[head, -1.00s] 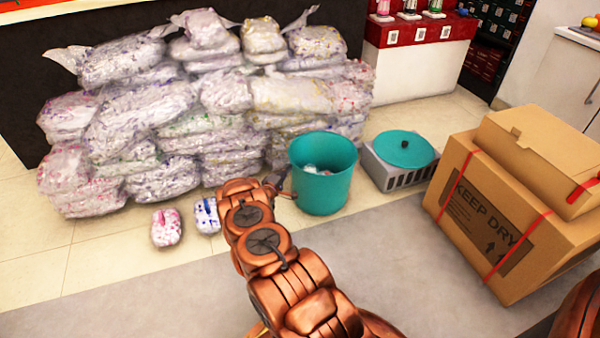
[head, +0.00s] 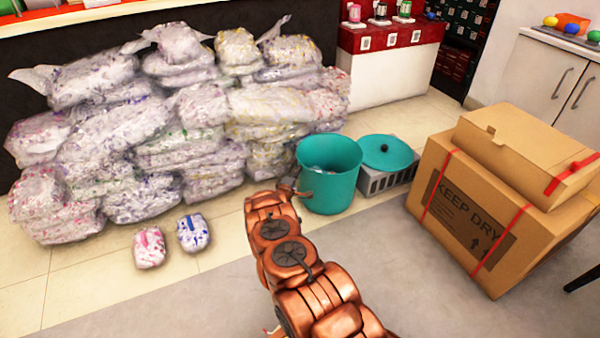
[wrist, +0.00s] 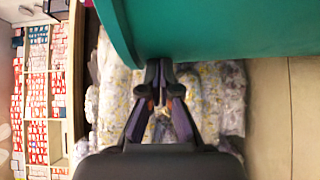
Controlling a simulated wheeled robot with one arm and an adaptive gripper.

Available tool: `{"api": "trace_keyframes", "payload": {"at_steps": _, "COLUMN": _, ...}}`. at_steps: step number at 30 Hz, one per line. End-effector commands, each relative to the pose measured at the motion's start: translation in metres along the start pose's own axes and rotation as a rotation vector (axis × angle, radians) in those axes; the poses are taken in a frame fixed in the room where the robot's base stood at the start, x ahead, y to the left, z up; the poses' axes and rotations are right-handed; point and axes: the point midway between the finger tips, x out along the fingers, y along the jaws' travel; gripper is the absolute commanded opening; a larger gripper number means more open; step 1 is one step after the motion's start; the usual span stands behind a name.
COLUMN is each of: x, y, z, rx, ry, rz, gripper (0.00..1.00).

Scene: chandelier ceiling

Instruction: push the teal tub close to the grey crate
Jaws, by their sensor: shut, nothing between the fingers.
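The teal tub (head: 329,188) stands upright on the floor, with some pale and bluish things inside. The grey crate (head: 377,184) is just right of it, with a teal lid with a dark knob (head: 388,153) on top. The tub's right side overlaps the crate's left end in the head view; I cannot tell whether they touch. My gripper (head: 301,193) is shut and empty at the tub's left side. In the wrist view the tub wall (wrist: 225,25) fills the top, right by my fingertips (wrist: 159,70).
A big stack of wrapped bags (head: 170,125) stands behind and left. Two small bundles (head: 193,233) lie on the floor in front of it. Cardboard boxes with red straps (head: 480,215) stand to the right. The grey floor in front of the crate is clear.

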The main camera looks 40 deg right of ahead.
Motion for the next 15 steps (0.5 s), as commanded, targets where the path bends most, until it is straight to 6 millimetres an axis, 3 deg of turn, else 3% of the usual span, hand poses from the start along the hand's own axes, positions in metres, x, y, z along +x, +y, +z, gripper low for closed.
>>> {"api": "trace_keyframes", "payload": {"at_steps": 8, "x": -0.003, "y": -0.001, "z": -0.003, "rx": 0.000, "ry": 0.000, "rz": -0.001, "gripper": 0.00}}
{"api": "trace_keyframes", "payload": {"at_steps": 15, "x": -0.026, "y": -0.003, "z": -0.022, "rx": 0.001, "ry": -0.002, "rz": -0.002, "gripper": 0.00}}
